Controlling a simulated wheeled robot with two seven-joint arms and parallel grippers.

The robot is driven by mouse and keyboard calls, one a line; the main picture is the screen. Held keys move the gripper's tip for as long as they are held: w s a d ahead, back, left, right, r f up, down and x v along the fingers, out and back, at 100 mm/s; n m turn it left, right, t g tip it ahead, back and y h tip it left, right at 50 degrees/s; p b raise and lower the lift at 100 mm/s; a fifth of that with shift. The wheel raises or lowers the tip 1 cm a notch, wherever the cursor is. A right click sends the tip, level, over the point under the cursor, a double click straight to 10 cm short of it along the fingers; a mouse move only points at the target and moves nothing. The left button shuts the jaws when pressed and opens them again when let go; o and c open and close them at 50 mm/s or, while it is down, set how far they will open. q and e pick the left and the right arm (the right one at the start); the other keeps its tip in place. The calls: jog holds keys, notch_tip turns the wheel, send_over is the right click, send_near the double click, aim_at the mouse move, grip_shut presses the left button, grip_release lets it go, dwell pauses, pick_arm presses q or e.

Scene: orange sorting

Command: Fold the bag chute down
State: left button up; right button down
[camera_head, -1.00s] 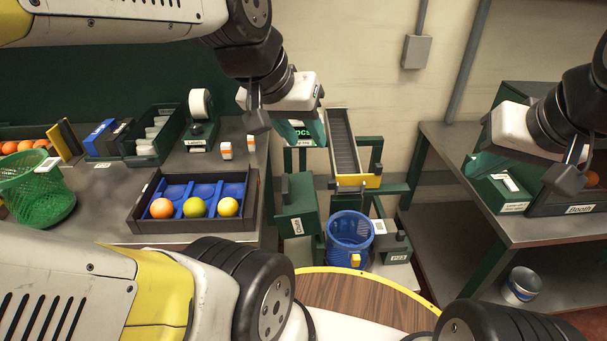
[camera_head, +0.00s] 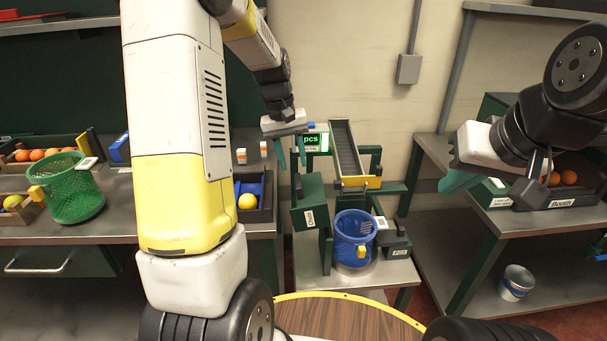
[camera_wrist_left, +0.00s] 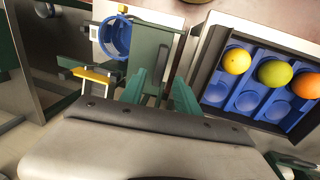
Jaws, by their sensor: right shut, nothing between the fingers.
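A green upright panel or box (camera_head: 309,205) with a small label, perhaps "Chute", stands left of the blue basket (camera_head: 354,235). A grey ramp with a yellow lip (camera_head: 358,183) slopes toward that basket from behind. I cannot tell for sure which is the bag chute. My left gripper (camera_head: 291,158) is open and empty above the green panel, fingers pointing down. In the left wrist view its two teal fingers (camera_wrist_left: 160,92) are apart, with the green panel (camera_wrist_left: 153,45) beyond them. My right gripper (camera_head: 457,182) is shut and empty at the right, above the floor gap.
A dark tray (camera_head: 262,214) with blue slots holds fruit on the left bench; it also shows in the left wrist view (camera_wrist_left: 213,62). A green basket (camera_head: 75,190) stands further left. A lit "pcs" display (camera_head: 315,142) stands behind the left gripper. The right bench (camera_head: 545,228) carries boxes.

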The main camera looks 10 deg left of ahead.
aim_at(298, 180)
pick_arm(q)
jog(key=f, duration=0.5)
jog(key=d+f, duration=0.1)
jog(key=f, duration=0.1)
jog(key=shift+w+d+f, duration=0.1)
jog(key=shift+w+f, duration=0.05)
jog(key=shift+f, duration=0.05)
grip_shut()
jog(key=shift+r, duration=0.1)
dwell(1.1)
